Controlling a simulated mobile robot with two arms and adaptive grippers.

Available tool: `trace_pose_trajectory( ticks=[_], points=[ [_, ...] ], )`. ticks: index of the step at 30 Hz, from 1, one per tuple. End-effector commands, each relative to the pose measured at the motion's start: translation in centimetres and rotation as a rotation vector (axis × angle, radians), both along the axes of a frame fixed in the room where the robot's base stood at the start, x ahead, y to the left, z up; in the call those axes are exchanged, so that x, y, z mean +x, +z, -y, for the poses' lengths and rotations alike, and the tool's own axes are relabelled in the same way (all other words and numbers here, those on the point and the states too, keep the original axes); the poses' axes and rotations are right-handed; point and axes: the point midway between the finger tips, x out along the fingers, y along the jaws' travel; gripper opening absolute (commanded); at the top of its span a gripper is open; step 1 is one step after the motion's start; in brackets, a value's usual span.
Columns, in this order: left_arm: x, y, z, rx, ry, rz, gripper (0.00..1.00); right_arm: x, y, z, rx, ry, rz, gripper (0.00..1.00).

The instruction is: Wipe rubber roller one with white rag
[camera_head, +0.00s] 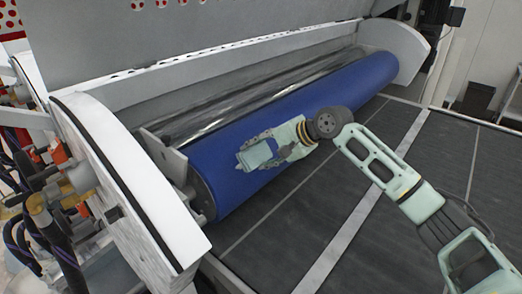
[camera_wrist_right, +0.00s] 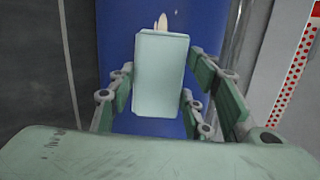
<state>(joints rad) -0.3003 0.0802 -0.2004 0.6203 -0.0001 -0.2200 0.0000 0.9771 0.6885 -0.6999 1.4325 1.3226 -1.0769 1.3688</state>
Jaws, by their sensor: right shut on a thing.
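The rubber roller (camera_head: 328,94) is a long blue cylinder running from the lower left to the upper right of the machine in the head view. It also shows as a blue band in the wrist view (camera_wrist_right: 114,30). My left gripper is not in view.
A shiny metal roller (camera_head: 215,117) lies behind the blue one. White end guards stand at the left (camera_head: 125,180) and right (camera_head: 396,50). Cables and fittings crowd the far left. A dark flat conveyor surface (camera_head: 285,225) lies in front, clear of objects.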

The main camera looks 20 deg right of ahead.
Motion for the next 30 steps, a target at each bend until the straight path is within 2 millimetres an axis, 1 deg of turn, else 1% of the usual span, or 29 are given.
trace_pose_trajectory(
  ticks=[3, 6, 7, 11, 17, 27, 30],
  points=[
    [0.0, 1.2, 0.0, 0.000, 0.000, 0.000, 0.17, -0.7, 0.1, -1.1, 0.001, 0.007, -0.006, 0.25],
    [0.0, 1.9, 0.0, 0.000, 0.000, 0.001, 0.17, -1.3, 0.1, -1.9, 0.002, 0.008, -0.005, 0.25],
    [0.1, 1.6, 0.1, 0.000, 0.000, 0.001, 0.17, -1.5, -0.1, -2.1, 0.003, 0.008, -0.005, 0.25],
    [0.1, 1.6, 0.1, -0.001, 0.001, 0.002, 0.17, -2.0, -0.1, -2.9, 0.003, 0.007, -0.004, 0.25],
    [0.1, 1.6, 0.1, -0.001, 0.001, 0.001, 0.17, -2.3, -0.1, -3.3, 0.002, 0.007, -0.004, 0.25],
    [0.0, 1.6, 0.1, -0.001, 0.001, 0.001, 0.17, -3.9, 0.0, -5.5, 0.001, 0.008, -0.004, 0.24],
    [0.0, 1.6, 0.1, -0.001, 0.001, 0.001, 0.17, -4.2, 0.0, -5.9, 0.003, 0.006, -0.004, 0.24]
  ],
)
